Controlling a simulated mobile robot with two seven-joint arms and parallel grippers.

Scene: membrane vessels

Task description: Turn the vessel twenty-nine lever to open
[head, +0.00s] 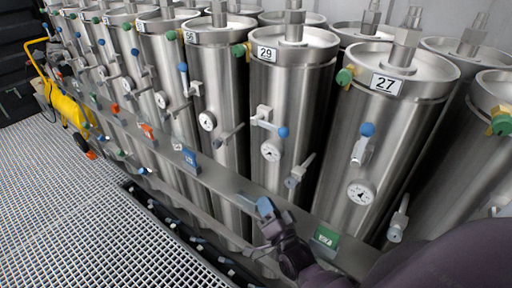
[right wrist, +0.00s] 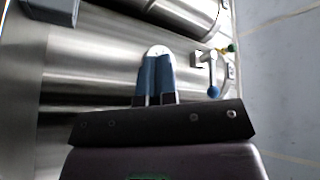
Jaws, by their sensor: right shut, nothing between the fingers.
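Vessel twenty-nine (head: 290,95) is a steel cylinder with a "29" label (head: 267,53) near its top. Its upper lever (head: 270,124) has a blue ball end and points right and slightly down in the head view. A lever with a blue ball (right wrist: 213,80), apparently the same one, shows right of my fingers in the right wrist view. My right gripper (head: 265,206) is shut and empty, below the gauge and in front of the rail. Its blue fingers also show in the right wrist view (right wrist: 157,78), pressed together, apart from the lever. My left gripper is out of view.
A round gauge (head: 271,151) and a lower lever (head: 300,171) sit below the upper lever. Vessel twenty-seven (head: 375,130) stands to the right with its own blue-ended lever (head: 363,145). A metal rail (head: 228,183) with coloured tags crosses in front. Grating floor (head: 90,210) is clear at left.

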